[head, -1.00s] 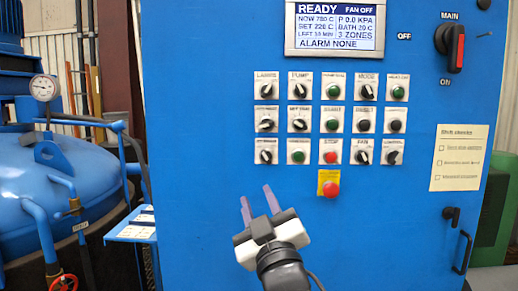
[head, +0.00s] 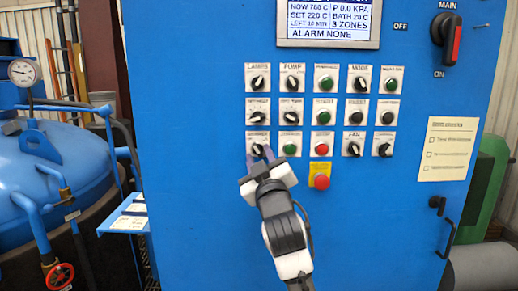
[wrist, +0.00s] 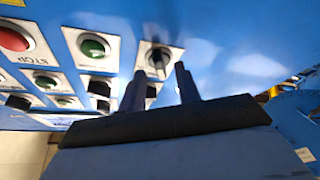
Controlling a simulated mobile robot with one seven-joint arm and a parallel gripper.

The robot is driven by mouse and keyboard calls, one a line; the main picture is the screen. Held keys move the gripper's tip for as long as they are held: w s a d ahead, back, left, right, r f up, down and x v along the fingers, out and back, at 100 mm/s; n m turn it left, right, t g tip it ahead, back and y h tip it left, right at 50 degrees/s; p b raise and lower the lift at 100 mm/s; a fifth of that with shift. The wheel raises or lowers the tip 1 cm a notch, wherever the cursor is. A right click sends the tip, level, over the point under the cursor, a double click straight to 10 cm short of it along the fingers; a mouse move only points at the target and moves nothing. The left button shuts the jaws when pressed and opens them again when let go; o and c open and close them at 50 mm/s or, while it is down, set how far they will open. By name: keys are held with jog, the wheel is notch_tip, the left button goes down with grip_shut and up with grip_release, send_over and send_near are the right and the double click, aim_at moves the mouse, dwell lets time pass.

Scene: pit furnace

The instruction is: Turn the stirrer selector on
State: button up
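The blue control panel carries rows of knobs and buttons. At the bottom left of these is a black selector knob (head: 258,149) on a white plate, its label too blurred to read surely. My gripper (head: 262,154) is at this knob, its two fingers apart and pointing at the panel. In the wrist view the knob (wrist: 158,59) shows just beyond and between the open fingertips (wrist: 160,71). I cannot tell whether the fingers touch it. The fingers partly cover the knob's plate in the head view.
A green button (head: 290,146) is right beside the knob, then a red STOP button (head: 322,147). A red mushroom button (head: 321,181) on a yellow plate sits below. Selector knobs (head: 258,113) are just above. A display (head: 327,22) and main switch (head: 446,38) are higher up.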

jog(key=shift+w+a+r, duration=0.15)
jog(key=shift+w, duration=0.4)
grip_shut()
